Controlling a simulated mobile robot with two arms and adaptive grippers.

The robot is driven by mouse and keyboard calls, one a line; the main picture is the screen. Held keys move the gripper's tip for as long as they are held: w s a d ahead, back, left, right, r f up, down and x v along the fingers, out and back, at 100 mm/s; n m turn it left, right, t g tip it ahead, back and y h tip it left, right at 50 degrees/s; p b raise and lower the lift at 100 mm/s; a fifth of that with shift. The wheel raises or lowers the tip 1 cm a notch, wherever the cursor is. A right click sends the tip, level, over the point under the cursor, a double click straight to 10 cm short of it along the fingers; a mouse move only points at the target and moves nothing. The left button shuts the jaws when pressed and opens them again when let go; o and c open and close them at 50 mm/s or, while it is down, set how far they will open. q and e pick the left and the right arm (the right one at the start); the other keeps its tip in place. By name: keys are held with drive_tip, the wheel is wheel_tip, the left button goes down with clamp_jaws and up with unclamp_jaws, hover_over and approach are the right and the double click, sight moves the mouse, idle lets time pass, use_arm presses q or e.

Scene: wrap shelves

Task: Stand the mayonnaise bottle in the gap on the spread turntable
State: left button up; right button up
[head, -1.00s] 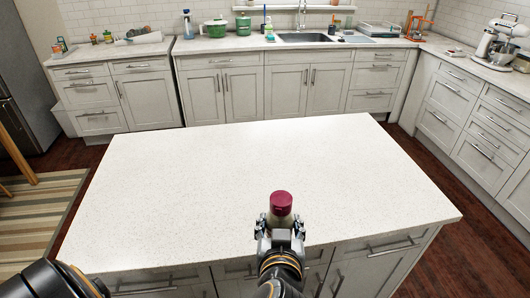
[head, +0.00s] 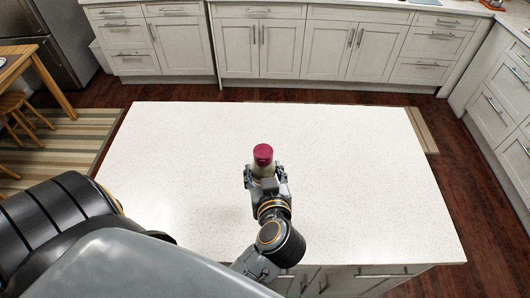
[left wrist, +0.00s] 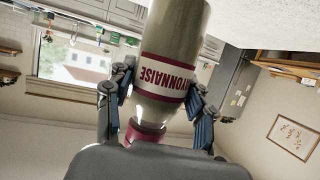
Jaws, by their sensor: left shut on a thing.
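The mayonnaise bottle (head: 263,155) has a dark red cap, which points up toward the head camera. The left wrist view shows its pale body and dark red label reading MAYONNAISE (left wrist: 163,78), upside down in that picture. My left gripper (head: 265,183) is shut on the bottle, with its fingers on either side. The bottle is over the white island top; I cannot tell its exact height above it. The spread turntable and its gap are not in view. My right gripper is not in view.
The white speckled island top (head: 350,170) is bare around the bottle. Wood floor lies beyond its far edge, then grey cabinets (head: 260,45). A wooden table (head: 25,60) and stool (head: 18,105) stand at far left, near a striped rug (head: 70,135).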

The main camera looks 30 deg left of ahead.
use_arm(q)
drive_tip(key=shift+a+r, duration=0.15)
drive_tip(key=shift+r, duration=0.1)
drive_tip(key=w+a+f+b, duration=0.1)
drive_tip(key=w+f+b, duration=0.2)
drive_tip(key=w+f, duration=0.1)
drive_tip(key=w+a+f+b, duration=0.2)
drive_tip(key=w+f+b, duration=0.1)
drive_tip(key=w+f, duration=0.2)
drive_tip(key=w+a+f+b, duration=0.1)
drive_tip(key=w+f+b, duration=0.2)
drive_tip(key=w+f, duration=0.1)
drive_tip(key=shift+w+a+f, duration=0.15)
drive_tip(key=shift+w+f, duration=0.05)
drive_tip(key=shift+w, duration=0.25)
drive_tip(key=shift+f+b, duration=0.1)
drive_tip(key=shift+b, duration=0.45)
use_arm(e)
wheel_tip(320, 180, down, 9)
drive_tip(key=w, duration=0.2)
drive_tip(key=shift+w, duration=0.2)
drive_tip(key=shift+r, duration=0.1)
